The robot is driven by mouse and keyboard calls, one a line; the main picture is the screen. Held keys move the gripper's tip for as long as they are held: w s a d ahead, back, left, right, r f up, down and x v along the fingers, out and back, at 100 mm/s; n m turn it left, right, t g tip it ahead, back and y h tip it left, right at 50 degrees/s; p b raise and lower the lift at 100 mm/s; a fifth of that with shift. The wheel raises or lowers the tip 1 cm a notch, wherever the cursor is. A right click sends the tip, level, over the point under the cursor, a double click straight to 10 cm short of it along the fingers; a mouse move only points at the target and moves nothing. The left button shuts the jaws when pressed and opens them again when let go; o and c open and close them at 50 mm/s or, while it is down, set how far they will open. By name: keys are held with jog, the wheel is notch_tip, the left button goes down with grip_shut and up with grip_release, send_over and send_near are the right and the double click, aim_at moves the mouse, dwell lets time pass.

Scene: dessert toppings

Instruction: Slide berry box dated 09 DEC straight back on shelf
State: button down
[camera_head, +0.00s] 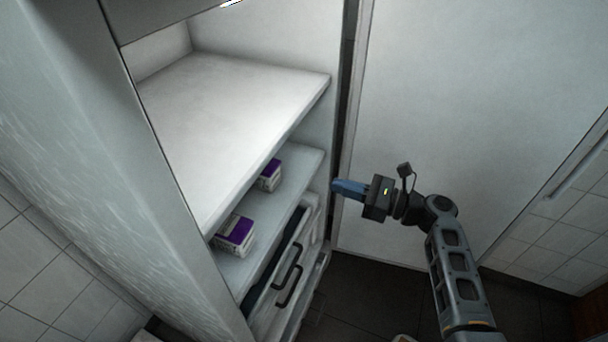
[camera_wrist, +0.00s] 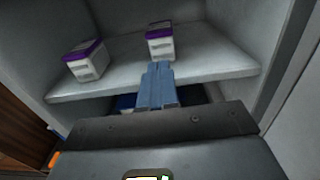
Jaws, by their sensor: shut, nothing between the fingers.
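Two white berry boxes with purple tops stand on the lower shelf (camera_head: 217,268). In the head view one box (camera_head: 235,236) is nearer and lower, and the other (camera_head: 269,175) is farther up, partly hidden by the shelf above. In the wrist view one box (camera_wrist: 88,60) is at the left and one (camera_wrist: 160,42) is straight beyond my fingertips. The printed dates are too small to read. My gripper (camera_head: 337,187) has blue fingers, shut and empty, outside the shelf front. In the wrist view the fingers (camera_wrist: 160,68) point at the right box, apparently short of it.
An empty upper shelf (camera_head: 235,95) lies above the boxes. Below them is a drawer with dark handles (camera_head: 290,275). The open door (camera_head: 470,110) stands right of the shelves, close to my gripper. In the wrist view a side wall (camera_wrist: 275,35) bounds the shelf at the right.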

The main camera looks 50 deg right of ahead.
aim_at(276, 168)
jog(key=x, duration=1.4)
jog(key=shift+f, duration=0.1)
jog(key=b+x, duration=0.2)
jog(key=x, duration=1.1)
jog(key=shift+w, duration=0.3)
jog(key=v, duration=0.7)
jog(key=shift+s, duration=0.4)
jog(key=shift+d, duration=0.1)
jog(key=shift+s+f, duration=0.1)
